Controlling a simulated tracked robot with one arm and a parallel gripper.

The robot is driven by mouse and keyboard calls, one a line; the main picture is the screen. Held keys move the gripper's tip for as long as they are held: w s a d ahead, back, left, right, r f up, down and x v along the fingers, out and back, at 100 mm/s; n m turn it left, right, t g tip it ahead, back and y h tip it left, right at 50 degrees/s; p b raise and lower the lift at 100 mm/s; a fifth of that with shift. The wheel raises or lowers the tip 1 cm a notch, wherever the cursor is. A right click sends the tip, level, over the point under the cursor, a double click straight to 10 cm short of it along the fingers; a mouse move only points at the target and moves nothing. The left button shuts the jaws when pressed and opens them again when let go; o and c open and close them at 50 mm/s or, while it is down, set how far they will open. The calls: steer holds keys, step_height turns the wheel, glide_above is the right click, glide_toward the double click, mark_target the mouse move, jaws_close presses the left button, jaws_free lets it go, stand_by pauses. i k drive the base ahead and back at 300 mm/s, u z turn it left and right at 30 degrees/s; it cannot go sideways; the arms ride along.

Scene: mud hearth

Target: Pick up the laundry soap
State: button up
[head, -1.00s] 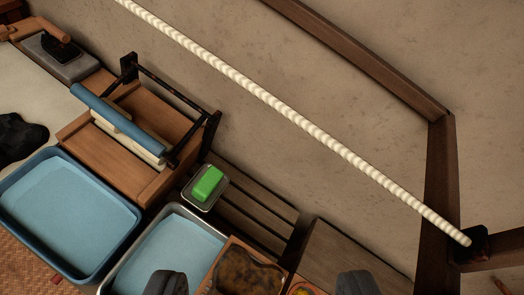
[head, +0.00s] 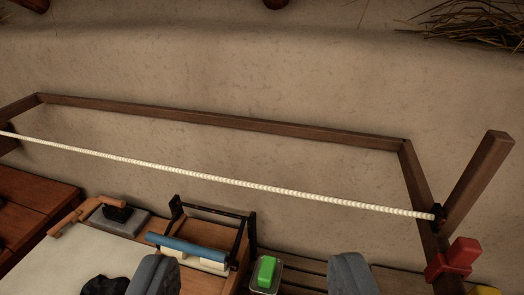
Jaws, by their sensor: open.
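The laundry soap (head: 266,271) is a bright green block at the bottom of the head view. It sits on a small pale metal dish (head: 277,284) on dark wooden slats. My gripper (head: 250,280) shows as two grey fingers at the bottom edge, spread wide and open. The soap appears between the fingers in the picture, with no contact visible. Nothing is held. The lower parts of the fingers are cut off by the frame.
A white rope (head: 230,182) stretches across the view in front of a wooden frame (head: 220,118) and mud wall. A roller wringer (head: 190,250) stands left of the soap. A red block-shaped thing (head: 455,260) is at the right. Dark slats (head: 310,268) lie beside the dish.

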mark_target(266, 273)
steer(key=u, duration=0.5)
steer(key=k, duration=1.75)
steer(key=z, duration=0.6)
steer(key=i, duration=1)
steer(key=u, duration=0.05)
